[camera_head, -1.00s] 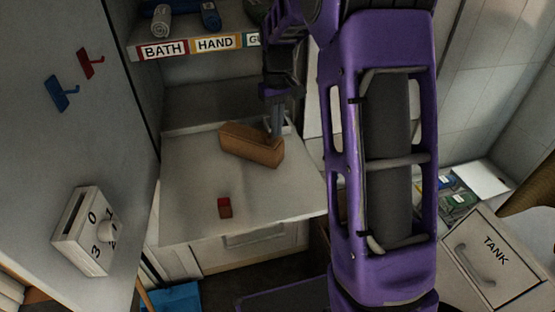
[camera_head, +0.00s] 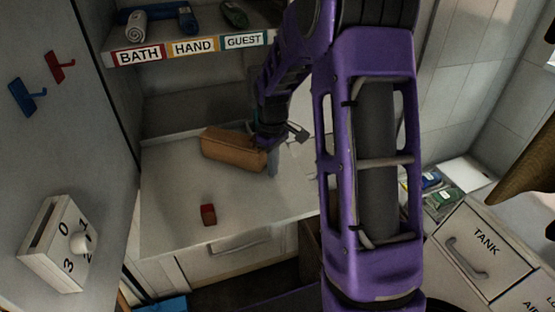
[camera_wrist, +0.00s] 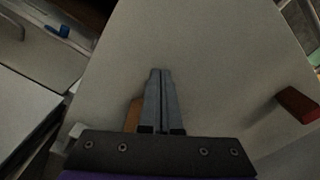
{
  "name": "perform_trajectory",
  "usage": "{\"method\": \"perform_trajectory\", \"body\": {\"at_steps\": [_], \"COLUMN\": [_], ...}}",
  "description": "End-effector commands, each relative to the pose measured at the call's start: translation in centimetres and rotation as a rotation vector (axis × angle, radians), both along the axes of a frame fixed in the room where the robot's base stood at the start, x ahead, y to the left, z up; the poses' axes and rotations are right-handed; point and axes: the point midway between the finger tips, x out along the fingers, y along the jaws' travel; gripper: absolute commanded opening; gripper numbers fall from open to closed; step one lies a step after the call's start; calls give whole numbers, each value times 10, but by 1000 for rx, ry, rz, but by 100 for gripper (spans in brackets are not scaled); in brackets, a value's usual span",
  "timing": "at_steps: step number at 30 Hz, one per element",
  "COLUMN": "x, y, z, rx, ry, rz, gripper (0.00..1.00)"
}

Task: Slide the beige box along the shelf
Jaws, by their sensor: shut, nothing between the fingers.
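The beige box (camera_head: 230,150), brownish-tan in this light, lies lengthwise on the pale shelf (camera_head: 165,195) in the head view. My gripper (camera_head: 272,168) is shut and empty, pointing down just beside the box's right end. Whether it touches the box cannot be told. In the wrist view the two fingers (camera_wrist: 160,75) are together over the bare shelf surface (camera_wrist: 215,40). A sliver of the box (camera_wrist: 131,115) shows left of the fingers there, mostly hidden behind the gripper.
A small red block (camera_head: 208,214) sits near the shelf's front edge; it also shows in the wrist view (camera_wrist: 299,104). Above is a labelled towel shelf (camera_head: 190,48). A wall with hooks and a dial box (camera_head: 60,243) bounds the left. The shelf's front left is clear.

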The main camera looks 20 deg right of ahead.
Motion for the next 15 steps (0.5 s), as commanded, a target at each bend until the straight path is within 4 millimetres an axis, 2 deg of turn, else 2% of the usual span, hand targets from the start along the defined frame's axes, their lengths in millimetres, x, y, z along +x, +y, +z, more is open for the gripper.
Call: {"method": "perform_trajectory", "body": {"at_steps": [6,15], "x": [18,21], "y": [12,13], "z": [1,1], "rx": [0,-1], "ry": [2,1], "rz": [1,0], "gripper": [0,0]}}
